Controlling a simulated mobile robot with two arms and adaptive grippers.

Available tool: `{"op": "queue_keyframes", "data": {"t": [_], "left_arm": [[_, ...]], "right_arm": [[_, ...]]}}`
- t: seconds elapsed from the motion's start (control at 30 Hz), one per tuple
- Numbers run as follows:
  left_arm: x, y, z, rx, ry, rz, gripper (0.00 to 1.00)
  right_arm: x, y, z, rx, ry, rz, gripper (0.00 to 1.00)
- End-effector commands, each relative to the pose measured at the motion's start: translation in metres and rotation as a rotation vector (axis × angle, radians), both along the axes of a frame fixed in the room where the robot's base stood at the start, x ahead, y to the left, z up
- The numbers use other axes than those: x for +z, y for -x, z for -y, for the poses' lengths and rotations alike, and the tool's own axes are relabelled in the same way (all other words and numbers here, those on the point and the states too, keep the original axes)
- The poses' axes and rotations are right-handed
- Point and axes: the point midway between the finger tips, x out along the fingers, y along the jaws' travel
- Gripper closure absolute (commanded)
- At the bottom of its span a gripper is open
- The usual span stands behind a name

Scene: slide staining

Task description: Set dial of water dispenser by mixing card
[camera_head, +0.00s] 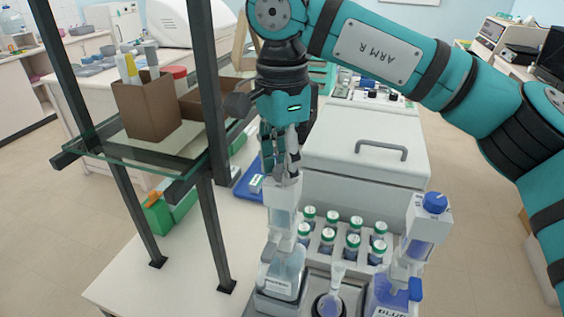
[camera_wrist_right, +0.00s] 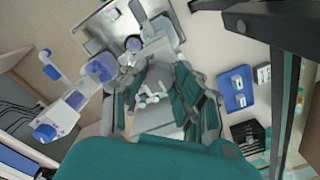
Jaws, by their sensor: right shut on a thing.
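My right gripper (camera_head: 284,165) reaches down from above and is shut on the top of a clear and white bottle-top dispenser (camera_head: 282,215). Its clear bottle (camera_head: 281,275) stands upright on the bench; its label is too small to read. The fingers hide the dispenser's top, so I cannot make out its dial setting. In the right wrist view the gripper (camera_wrist_right: 155,95) closes around a white part. A second dispenser (camera_head: 430,217) with a blue cap and bluish liquid stands to the right. I cannot pick out a mixing card. My left gripper is not in view.
A rack of several green-capped vials (camera_head: 342,236) and a flask (camera_head: 331,300) stand between the dispensers. A grey lidded machine (camera_head: 365,145) is behind. A dark-framed glass shelf (camera_head: 105,150) with a brown box (camera_head: 148,108) stands close left. A blue tray (camera_wrist_right: 236,91) lies near.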

Motion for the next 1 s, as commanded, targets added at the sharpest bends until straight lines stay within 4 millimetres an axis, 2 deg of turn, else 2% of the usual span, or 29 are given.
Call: {"op": "queue_keyframes", "data": {"t": [0.13,0.17,0.33,0.67,0.77,1.0], "left_arm": [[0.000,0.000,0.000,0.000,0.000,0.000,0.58],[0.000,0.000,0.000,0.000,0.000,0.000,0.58],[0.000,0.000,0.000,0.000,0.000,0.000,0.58],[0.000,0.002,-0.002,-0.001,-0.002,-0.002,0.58],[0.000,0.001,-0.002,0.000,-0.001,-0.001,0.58],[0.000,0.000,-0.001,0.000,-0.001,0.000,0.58]], "right_arm": [[0.001,0.000,0.000,0.000,-0.001,0.003,1.00],[0.001,0.000,0.000,0.000,-0.001,0.003,0.70],[0.001,0.000,0.000,0.000,-0.001,0.002,0.48],[0.004,0.000,0.000,0.001,-0.001,0.002,0.48],[0.015,-0.001,-0.001,-0.001,-0.002,0.004,0.48],[0.065,0.000,-0.001,-0.002,-0.001,0.005,0.48]]}}
